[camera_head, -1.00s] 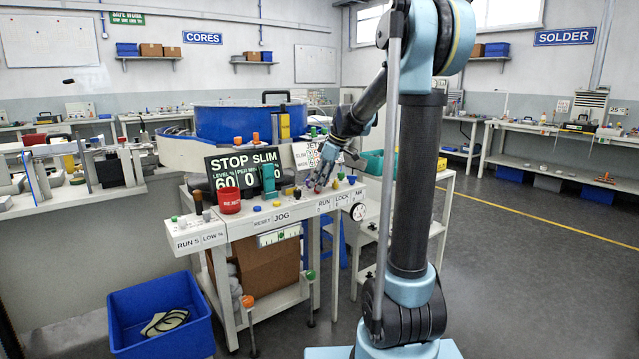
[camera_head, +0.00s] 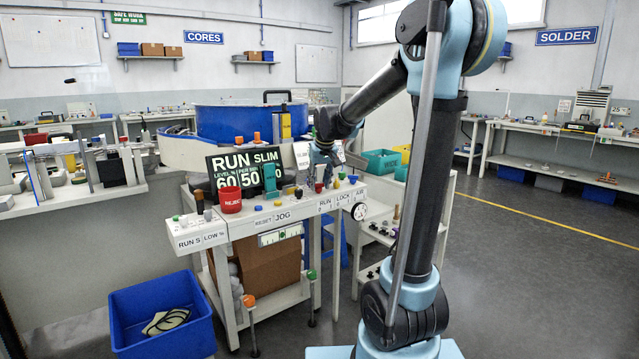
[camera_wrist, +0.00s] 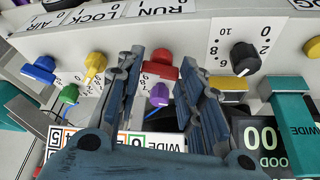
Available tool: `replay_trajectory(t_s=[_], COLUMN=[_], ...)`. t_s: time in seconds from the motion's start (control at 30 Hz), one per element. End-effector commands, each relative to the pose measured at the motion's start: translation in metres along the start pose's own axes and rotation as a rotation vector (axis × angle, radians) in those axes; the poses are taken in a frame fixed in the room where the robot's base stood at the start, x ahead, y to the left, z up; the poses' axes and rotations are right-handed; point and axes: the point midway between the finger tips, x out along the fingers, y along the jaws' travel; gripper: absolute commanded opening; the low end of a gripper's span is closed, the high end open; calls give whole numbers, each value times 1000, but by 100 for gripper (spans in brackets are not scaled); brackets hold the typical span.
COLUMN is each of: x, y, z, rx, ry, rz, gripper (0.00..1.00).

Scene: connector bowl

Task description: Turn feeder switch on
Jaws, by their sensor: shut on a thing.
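The red feeder switch (camera_head: 319,187) sits at the RUN label on the front of the grey console (camera_head: 265,222). In the wrist view the red switch (camera_wrist: 163,68) stands between my two blue fingers. My gripper (camera_head: 321,172) is over the console's right part. In the wrist view my gripper (camera_wrist: 165,75) is shut on the red switch, though a gap beside each finger makes the contact hard to see. The display (camera_head: 243,170) reads RUN, SLIM, 60 and 50.
A yellow knob (camera_wrist: 95,65) and a blue knob (camera_wrist: 40,70) stand beside the switch, with a purple knob (camera_wrist: 159,95) close by. A black dial (camera_wrist: 244,58) is on the other side. A red reject cup (camera_head: 229,201) and a blue bin (camera_head: 160,315) are to the left.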

Motion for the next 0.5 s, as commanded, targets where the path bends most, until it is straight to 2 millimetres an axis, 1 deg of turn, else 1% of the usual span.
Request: replay_trajectory(t_s=[0.3, 0.5], x=[0, 0], y=[-3, -3], z=[-2, -3], rx=[238, 343], ry=[4, 3], rz=[100, 143], gripper=[11, 11])
